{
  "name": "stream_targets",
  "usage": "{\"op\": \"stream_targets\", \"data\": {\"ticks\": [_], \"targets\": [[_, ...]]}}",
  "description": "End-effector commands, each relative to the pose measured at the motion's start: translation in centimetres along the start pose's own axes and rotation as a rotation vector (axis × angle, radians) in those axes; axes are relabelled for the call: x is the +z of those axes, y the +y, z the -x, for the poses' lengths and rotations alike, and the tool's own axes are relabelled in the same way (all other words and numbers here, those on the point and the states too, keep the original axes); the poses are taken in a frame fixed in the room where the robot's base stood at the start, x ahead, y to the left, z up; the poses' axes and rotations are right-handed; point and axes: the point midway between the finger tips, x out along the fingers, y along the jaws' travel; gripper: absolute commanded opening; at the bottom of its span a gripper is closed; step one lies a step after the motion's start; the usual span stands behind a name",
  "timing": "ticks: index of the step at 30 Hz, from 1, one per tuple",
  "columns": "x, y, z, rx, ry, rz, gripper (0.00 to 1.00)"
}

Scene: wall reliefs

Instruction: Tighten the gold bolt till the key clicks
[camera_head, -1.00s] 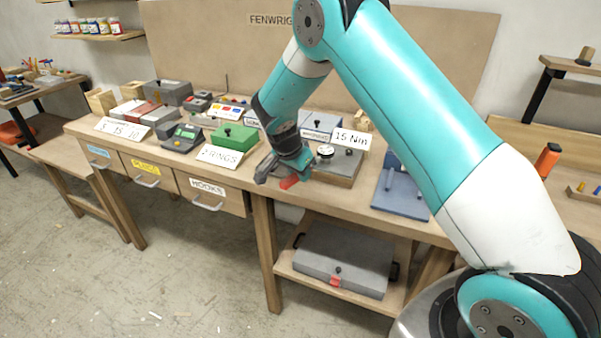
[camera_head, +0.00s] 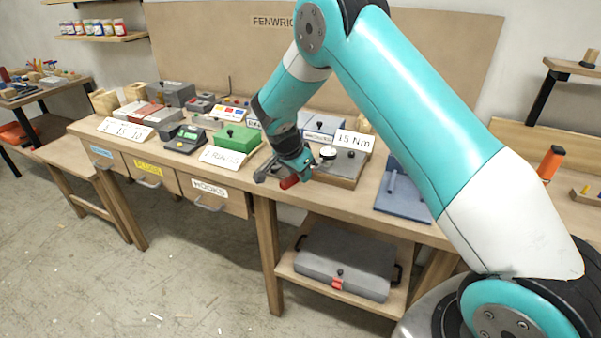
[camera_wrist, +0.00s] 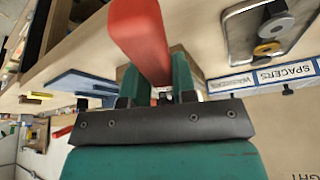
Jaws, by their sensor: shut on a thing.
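My gripper (camera_head: 286,174) is low over the front of the workbench, beside a grey block with a white dial (camera_head: 328,152). In the wrist view, its green fingers (camera_wrist: 160,88) are shut on a red-handled tool, likely the key (camera_wrist: 140,38). The red handle juts out past the fingers. The red end (camera_head: 289,182) also shows below my gripper in the head view. I cannot make out the gold bolt; my gripper and arm may hide it. Whether the key sits on a bolt cannot be told.
A "15 Nm" sign (camera_head: 354,142) stands behind the block. A green box (camera_head: 236,137) and a sign (camera_head: 224,157) are to the left, a blue plate with a peg (camera_head: 402,190) to the right. A grey case (camera_head: 343,264) lies on the shelf below.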

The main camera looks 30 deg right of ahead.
Motion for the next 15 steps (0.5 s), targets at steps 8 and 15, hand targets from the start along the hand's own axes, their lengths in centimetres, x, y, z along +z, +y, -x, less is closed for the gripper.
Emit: {"op": "stream_targets", "data": {"ticks": [8,15], "targets": [[-0.03,-0.36,-0.01,0.009,0.001,-0.025,0.0],[-0.04,-0.62,0.01,0.019,0.0,-0.05,0.0]]}}
